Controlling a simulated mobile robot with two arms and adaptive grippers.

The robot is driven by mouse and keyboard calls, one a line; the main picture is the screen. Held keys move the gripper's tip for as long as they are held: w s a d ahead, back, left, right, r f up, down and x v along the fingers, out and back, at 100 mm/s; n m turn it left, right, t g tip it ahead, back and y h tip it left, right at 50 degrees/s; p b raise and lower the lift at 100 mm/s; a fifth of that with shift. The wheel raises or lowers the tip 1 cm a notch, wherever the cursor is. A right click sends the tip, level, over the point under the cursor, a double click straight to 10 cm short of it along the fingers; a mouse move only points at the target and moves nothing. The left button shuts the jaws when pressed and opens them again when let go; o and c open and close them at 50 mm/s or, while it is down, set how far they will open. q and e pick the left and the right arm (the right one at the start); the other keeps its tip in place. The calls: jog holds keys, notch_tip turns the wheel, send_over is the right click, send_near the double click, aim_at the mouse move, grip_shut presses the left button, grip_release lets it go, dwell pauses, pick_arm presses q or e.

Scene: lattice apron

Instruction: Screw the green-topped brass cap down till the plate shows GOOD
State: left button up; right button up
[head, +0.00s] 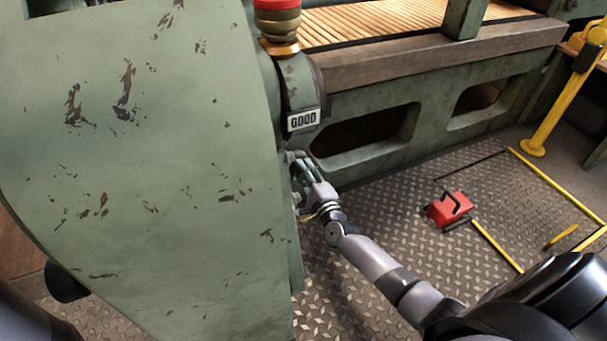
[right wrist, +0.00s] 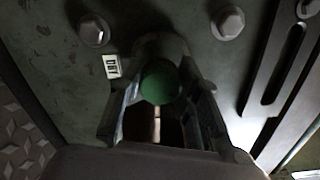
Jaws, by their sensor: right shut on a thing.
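The green-topped cap (right wrist: 160,82) shows in the right wrist view as a round green top between the two fingers of my right gripper (right wrist: 162,102), which is shut on it. Its brass is hidden or too dark to see. A small white plate (right wrist: 112,66) sits just left of the cap; its tilted lettering is short, looks like DRY, and is not clear. In the head view my right gripper (head: 304,166) is at the edge of the green machine, and the cap there is hidden. A plate (head: 303,120) above it reads GOOD, below a red-topped brass cap (head: 277,22). My left gripper is not in view.
The big green machine casting (head: 150,150) fills the left. Hex bolts (right wrist: 228,22) and a slotted bar (right wrist: 280,70) surround the cap. A red box with a black handle (head: 450,208) stands on the tread-plate floor. A yellow post (head: 560,100) stands at right.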

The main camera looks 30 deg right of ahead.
dwell(0.3)
jog(key=o, duration=1.1)
jog(key=shift+o, duration=0.2)
jog(key=shift+s, duration=0.15)
jog(key=shift+s+f, duration=0.1)
jog(key=shift+s, duration=0.25)
jog(key=s, duration=1.1)
jog(key=shift+a, duration=0.3)
